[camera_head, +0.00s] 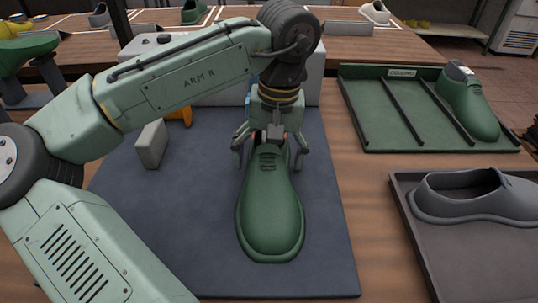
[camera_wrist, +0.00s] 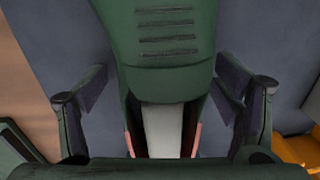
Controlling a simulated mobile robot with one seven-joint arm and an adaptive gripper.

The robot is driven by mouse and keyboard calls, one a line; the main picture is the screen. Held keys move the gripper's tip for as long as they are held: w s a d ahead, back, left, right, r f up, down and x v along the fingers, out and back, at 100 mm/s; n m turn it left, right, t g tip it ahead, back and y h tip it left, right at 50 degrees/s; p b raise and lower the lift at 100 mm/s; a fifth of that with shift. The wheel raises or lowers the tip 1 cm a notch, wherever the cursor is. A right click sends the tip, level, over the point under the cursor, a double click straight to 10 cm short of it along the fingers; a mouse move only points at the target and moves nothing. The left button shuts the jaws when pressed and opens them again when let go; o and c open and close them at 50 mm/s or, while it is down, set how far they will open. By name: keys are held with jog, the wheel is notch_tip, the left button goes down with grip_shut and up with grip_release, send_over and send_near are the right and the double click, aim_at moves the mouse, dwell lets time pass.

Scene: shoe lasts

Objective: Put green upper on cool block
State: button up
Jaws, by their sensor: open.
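The green upper (camera_head: 270,213) lies on the blue-grey mat (camera_head: 200,245), toe toward the head camera. My gripper (camera_head: 270,158) is open above its heel end, one finger on each side. In the wrist view the fingers of my gripper (camera_wrist: 164,95) stand apart from the sides of the upper (camera_wrist: 168,60). A pale grey surface and pinkish edges show in its opening. A pale machine (camera_head: 312,70) stands behind the mat, largely hidden by my arm.
A small grey block (camera_head: 151,143) and an orange object (camera_head: 180,115) sit at the mat's back left. At right are a green divided tray (camera_head: 385,110) with another green shoe (camera_head: 468,103), and a dark tray (camera_head: 455,265) with a grey shoe (camera_head: 475,197).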

dwell(0.3)
jog(key=r, duration=0.8)
jog(key=d+r, duration=0.1)
jog(key=r, duration=0.3)
jog(key=shift+d, duration=0.1)
